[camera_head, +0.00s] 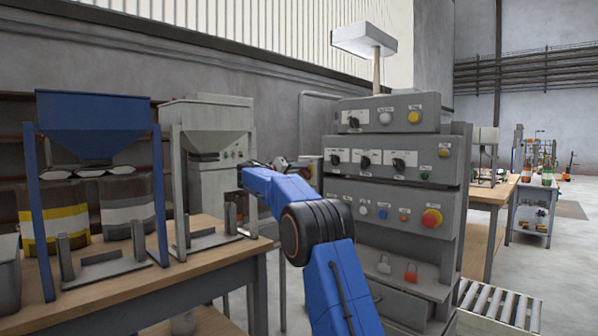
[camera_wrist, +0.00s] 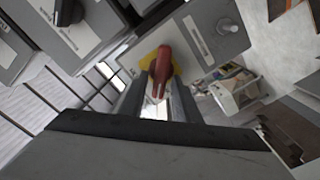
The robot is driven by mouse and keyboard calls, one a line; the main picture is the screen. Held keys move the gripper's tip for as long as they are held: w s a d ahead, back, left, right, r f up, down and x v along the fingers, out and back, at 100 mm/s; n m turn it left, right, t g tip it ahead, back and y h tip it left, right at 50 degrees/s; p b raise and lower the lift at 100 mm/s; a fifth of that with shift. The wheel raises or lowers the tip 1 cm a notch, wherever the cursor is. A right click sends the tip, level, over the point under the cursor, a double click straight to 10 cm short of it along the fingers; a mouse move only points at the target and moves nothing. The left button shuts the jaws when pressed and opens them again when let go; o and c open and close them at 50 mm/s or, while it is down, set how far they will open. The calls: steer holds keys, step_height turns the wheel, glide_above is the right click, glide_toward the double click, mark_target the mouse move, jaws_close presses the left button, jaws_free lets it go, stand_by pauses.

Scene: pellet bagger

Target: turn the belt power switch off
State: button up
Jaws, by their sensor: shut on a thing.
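In the wrist view, a red switch handle (camera_wrist: 160,65) on a yellow plate (camera_wrist: 148,60) sits on a grey box (camera_wrist: 204,28). It looks like the belt power switch, but I cannot read its label. My gripper (camera_wrist: 158,92) is shut on the red handle, with one finger on each side. The handle's long axis runs roughly up and down in this view. In the head view my gripper (camera_head: 292,164) is at the end of the blue arm, left of the grey control console, and mostly hidden. The handle cannot be made out there.
The grey control console (camera_head: 395,213) carries black knobs, buttons and a red emergency button (camera_head: 432,218). A blue hopper (camera_head: 95,112) and a grey hopper (camera_head: 207,115) stand at the wooden bench (camera_head: 150,281) on the left. A roller conveyor (camera_head: 497,305) lies at lower right.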

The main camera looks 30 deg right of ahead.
steer(key=n, duration=0.4)
steer(key=shift+w+a+f+n, duration=0.1)
steer(key=shift+w+f+n, duration=0.1)
steer(key=shift+n, duration=0.1)
steer(key=shift+f+n, duration=0.15)
steer(key=shift+n, duration=0.85)
steer(key=shift+f+n, duration=0.1)
steer(key=shift+n, duration=0.9)
steer(key=o, duration=0.7)
steer(key=v, duration=1.7)
steer(key=shift+s+a, duration=0.1)
steer(key=shift+a, duration=0.1)
